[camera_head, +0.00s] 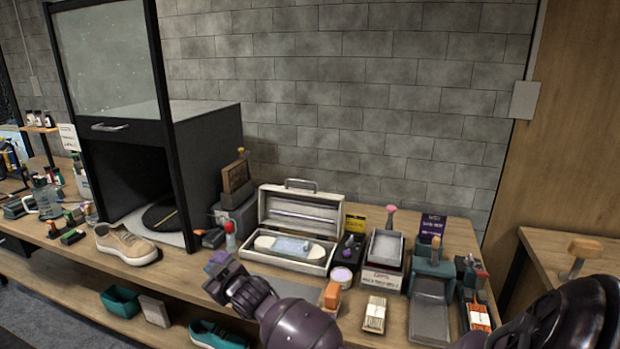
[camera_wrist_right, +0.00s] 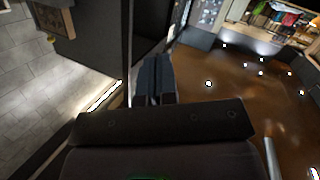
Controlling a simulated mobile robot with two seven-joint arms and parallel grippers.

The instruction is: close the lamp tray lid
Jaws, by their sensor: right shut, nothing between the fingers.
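The lamp tray (camera_head: 326,266) is a pale case on the table in the head view. Its lid (camera_head: 299,211) stands open and upright at the back, with a handle on top. A white lamp with a bluish panel (camera_head: 291,246) lies inside. My right gripper (camera_head: 214,266) is in front of the tray and to its left, apart from it. It is shut and empty. Its fingers also show in the right wrist view (camera_wrist_right: 154,82), where the tray cannot be made out. My left gripper is not in view.
A dark cabinet (camera_head: 215,140) with a raised glass door stands left of the tray. A beige sneaker (camera_head: 125,244) sits in front of it. A red-topped bottle (camera_head: 230,236) stands just left of the tray.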

